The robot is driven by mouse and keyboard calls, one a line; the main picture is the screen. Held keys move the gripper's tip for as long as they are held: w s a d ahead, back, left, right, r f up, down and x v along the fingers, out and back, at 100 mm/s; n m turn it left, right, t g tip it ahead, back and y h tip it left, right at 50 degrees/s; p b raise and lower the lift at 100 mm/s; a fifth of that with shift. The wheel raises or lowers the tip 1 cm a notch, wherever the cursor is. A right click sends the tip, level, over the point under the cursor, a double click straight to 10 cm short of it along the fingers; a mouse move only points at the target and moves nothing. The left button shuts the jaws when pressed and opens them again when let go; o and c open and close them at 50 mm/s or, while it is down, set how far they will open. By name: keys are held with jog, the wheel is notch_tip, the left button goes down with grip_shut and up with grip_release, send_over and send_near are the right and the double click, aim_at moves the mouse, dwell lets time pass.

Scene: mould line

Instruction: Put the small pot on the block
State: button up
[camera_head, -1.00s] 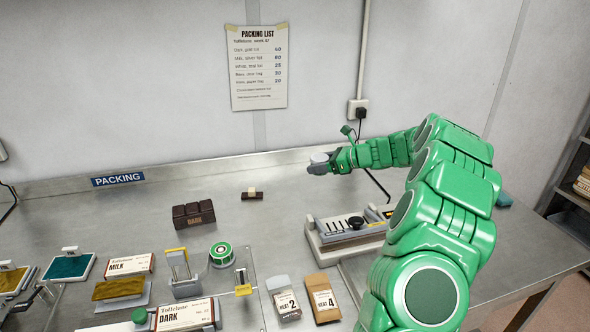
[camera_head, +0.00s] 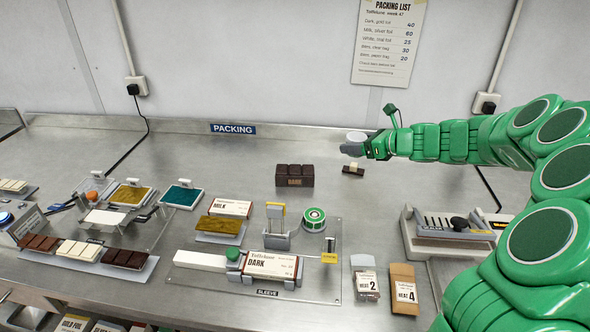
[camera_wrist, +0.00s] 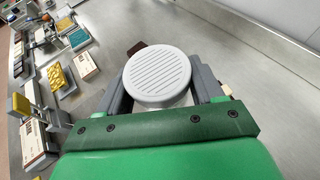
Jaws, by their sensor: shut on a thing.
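The small pot (camera_head: 357,136) is pale, round and white-topped. My gripper (camera_head: 352,149) is shut on it and holds it upright above the back of the bench. In the wrist view the pot's ribbed white top (camera_wrist: 157,75) sits between the two grey fingers of my gripper (camera_wrist: 160,92). In the wrist view a dark brown corner (camera_wrist: 137,47) shows behind the pot, mostly hidden.
A small dark bar with a cream piece (camera_head: 353,169) lies below my gripper. A green round tin (camera_head: 314,219), a yellow-topped stand (camera_head: 276,228) and a DARK carton (camera_head: 272,267) stand in front. A grey slotted device (camera_head: 455,230) is at right. Bench behind the block is clear.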

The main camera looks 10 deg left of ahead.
jog(key=s+a+r+n+g, duration=0.15)
jog(key=s+a, duration=0.55)
jog(key=a, duration=0.7)
send_over(295, 169)
jog(key=shift+y, duration=0.4)
notch_tip(295, 169, down, 9)
jog(key=shift+s+r, duration=0.1)
jog(key=shift+s, duration=0.05)
jog(key=shift+w+f, duration=0.2)
jog(key=shift+f, duration=1.7)
jog(key=shift+f, duration=0.15)
jog(key=o, duration=1.1)
